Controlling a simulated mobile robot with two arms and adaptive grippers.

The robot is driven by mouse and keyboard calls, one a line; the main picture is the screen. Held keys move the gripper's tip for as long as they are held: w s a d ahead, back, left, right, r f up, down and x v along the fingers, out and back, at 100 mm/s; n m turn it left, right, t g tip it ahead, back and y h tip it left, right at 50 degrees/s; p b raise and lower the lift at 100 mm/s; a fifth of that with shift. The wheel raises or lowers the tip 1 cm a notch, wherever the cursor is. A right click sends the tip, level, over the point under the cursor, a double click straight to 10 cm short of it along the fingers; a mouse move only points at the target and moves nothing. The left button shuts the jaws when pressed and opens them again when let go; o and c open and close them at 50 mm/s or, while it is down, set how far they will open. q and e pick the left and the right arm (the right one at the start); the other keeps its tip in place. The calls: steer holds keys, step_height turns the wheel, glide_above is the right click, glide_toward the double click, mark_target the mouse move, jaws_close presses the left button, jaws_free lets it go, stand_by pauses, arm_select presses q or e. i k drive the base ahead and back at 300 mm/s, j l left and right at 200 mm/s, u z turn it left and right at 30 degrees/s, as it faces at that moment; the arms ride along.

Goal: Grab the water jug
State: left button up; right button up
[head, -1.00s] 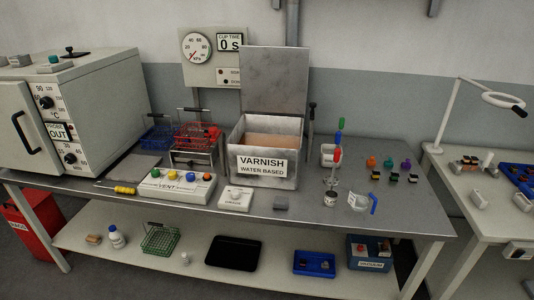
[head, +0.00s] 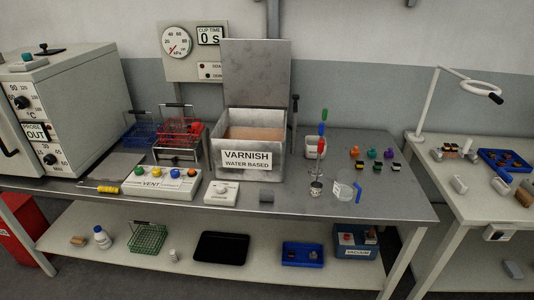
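A small clear jug (head: 343,191) with a blue handle stands on the grey metal bench (head: 290,220), near its front edge at the right. It looks like the water jug. Its handle points right. Neither of my grippers shows in the head view.
Bare bench lies right of the jug. A second table (head: 470,190) with a lamp is further right.

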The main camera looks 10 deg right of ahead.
mark_target(345, 184)
steer(key=i+j+z, duration=0.1)
steer(key=z, duration=0.65)
